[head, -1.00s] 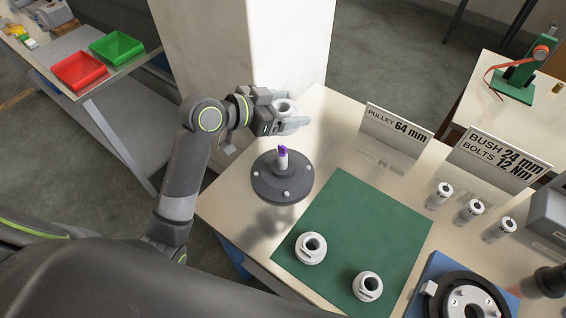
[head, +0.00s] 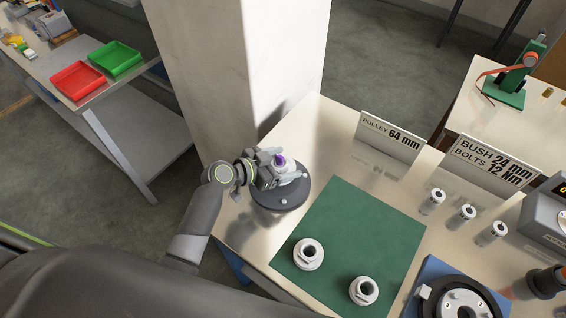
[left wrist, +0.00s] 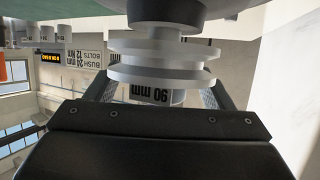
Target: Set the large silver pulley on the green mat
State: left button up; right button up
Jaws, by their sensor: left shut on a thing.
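My left gripper (head: 282,172) is shut on a silver flanged pulley (left wrist: 165,60), which also shows in the head view (head: 291,167). The green mat (head: 350,222) lies to the right of the stand. My right gripper is not in view.
Two smaller-looking silver pulleys (head: 308,254) and (head: 364,291) stand on the mat's front part; its back part is clear. A "PULLEY 64 mm" sign (head: 391,135) stands behind. Several silver bushes (head: 466,216) stand at right, and a blue plate with a dark hub (head: 430,272) is front right.

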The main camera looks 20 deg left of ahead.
pick_arm(q)
jog(key=shift+f, duration=0.4)
jog(key=shift+f+b, duration=0.2)
jog(key=shift+b, duration=0.1)
jog(key=o, duration=1.2)
jog(key=shift+o, duration=0.2)
